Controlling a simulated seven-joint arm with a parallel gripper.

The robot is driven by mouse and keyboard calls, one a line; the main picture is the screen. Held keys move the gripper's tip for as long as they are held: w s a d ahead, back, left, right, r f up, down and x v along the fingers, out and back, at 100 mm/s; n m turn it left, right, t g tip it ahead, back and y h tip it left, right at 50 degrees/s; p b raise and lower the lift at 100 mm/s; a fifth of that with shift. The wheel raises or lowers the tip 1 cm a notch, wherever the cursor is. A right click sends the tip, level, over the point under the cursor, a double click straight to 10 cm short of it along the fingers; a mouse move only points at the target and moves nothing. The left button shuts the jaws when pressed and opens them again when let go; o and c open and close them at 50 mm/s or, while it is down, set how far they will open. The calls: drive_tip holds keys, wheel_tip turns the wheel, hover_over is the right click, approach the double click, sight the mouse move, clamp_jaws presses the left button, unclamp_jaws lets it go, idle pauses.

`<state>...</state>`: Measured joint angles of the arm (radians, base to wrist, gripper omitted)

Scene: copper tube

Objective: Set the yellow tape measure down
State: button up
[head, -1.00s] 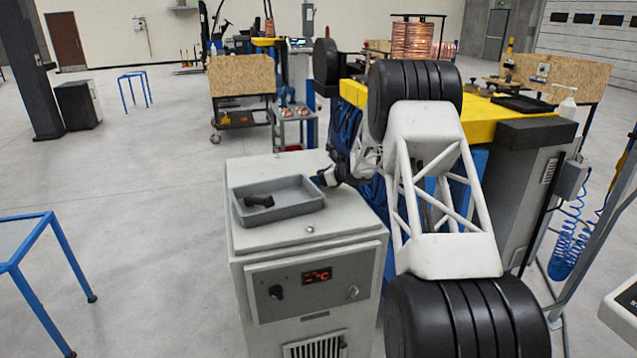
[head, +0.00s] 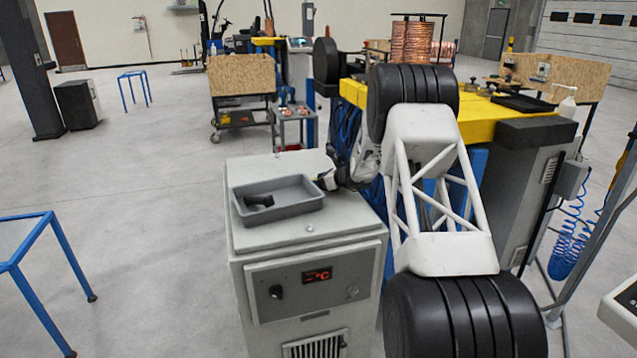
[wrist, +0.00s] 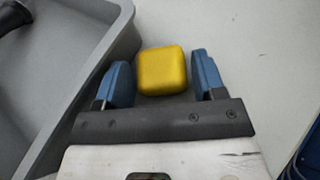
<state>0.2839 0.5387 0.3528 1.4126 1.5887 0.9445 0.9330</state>
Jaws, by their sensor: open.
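The yellow tape measure (wrist: 162,71) is a small rounded block in the wrist view, between the two blue fingers of my gripper (wrist: 163,65). The gripper is open, with a narrow gap on each side of the tape measure. The tape measure is over the pale top of the grey cabinet (head: 345,217), just outside the grey tray's wall (wrist: 117,55). It looks to be on that top, but its underside is hidden. In the head view my gripper (head: 327,181) is at the tray's right end, and I cannot make out the tape measure there.
The grey tray (head: 287,211) holds a black object (head: 259,201). The cabinet top is clear to the right of the tape measure in the wrist view. A yellow-topped workbench (head: 480,117) with copper coils (head: 412,42) stands behind my arm.

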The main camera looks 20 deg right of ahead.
drive_tip(key=shift+r, duration=0.2)
drive_tip(key=v, duration=1.2)
idle(0.6)
drive_tip(key=s+a+r+n+g+h, duration=0.1)
drive_tip(key=s+a+r+n+g, duration=0.1)
drive_tip(key=s+a+r+n, duration=0.6)
drive_tip(key=s+a+r+n+g+h, duration=0.1)
drive_tip(key=s+a+r+g, duration=0.15)
drive_tip(key=s+a, duration=0.65)
drive_tip(key=s+a+r+n+g+h, duration=0.1)
drive_tip(key=s+a+r+n+g, duration=0.3)
drive_tip(key=s, duration=1)
drive_tip(key=s+a+n+h, duration=0.1)
drive_tip(key=s+n+h, duration=0.2)
drive_tip(key=s, duration=1.5)
drive_tip(key=s+a+n+t+h, duration=0.1)
drive_tip(key=s+n+h, duration=0.2)
drive_tip(key=s+n, duration=0.7)
drive_tip(key=s, duration=0.7)
drive_tip(key=shift+s+r+n+h, duration=0.3)
drive_tip(key=shift+s+n+h, duration=0.05)
drive_tip(key=shift+n+h, duration=0.05)
